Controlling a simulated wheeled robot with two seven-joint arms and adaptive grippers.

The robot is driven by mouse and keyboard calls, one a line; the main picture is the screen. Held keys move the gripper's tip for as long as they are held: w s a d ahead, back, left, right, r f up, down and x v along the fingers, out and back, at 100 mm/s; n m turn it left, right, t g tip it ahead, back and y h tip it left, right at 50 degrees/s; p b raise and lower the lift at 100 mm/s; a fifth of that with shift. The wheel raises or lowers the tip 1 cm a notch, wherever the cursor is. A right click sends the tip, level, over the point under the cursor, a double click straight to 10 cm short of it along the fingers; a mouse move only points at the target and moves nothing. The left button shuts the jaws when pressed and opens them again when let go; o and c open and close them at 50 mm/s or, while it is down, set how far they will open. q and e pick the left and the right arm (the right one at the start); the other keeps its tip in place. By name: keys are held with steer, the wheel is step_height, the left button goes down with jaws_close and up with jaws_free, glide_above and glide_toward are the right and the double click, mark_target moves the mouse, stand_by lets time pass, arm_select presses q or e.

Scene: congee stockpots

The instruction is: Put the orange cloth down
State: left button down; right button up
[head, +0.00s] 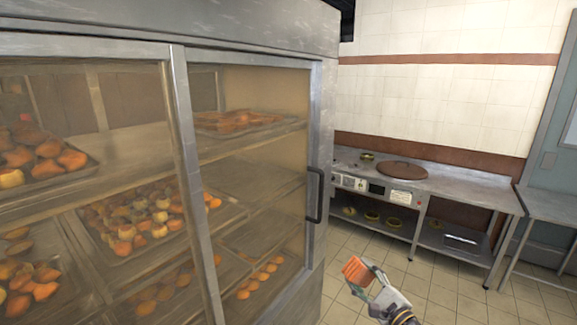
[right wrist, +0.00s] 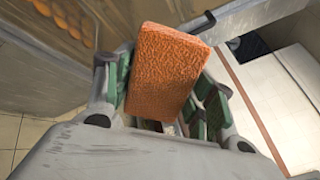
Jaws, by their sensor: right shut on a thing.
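The orange cloth (head: 357,269) shows in the head view at the lower middle right, held above the tiled floor. It looks like a thick folded block with a rough, towel-like surface. My right gripper (head: 371,280) is shut on it. In the right wrist view the cloth (right wrist: 161,72) stands up between the green-padded fingers of the gripper (right wrist: 163,108) and hides part of them. My left gripper is in neither view.
A glass-fronted steel cabinet (head: 181,130) with trays of orange food fills the left, its dark handle (head: 316,195) near the cloth. A steel counter (head: 456,190) with a round brown lid (head: 402,170) stands along the back wall. Tiled floor (head: 440,288) lies open between them.

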steer(key=s+d+f+m+t+h, duration=0.1)
steer(key=s+d+f, duration=0.4)
steer(key=s+f, duration=0.5)
step_height(320, 180, down, 2)
steer(key=shift+s+f+m+h, duration=0.15)
steer(key=shift+m+h, duration=0.45)
steer(key=shift+h, duration=0.6)
steer(key=shift+a+h, duration=0.3)
steer(key=shift+a, duration=0.05)
steer(key=shift+a+r+m+h, duration=0.15)
steer(key=shift+a+m+h, duration=0.45)
steer(key=shift+a, duration=0.4)
steer(key=shift+a+r+m+h, duration=0.1)
steer(key=shift+a+m+h, duration=0.3)
steer(key=shift+a+h, duration=0.5)
steer(key=shift+a, duration=0.1)
stand_by(0.8)
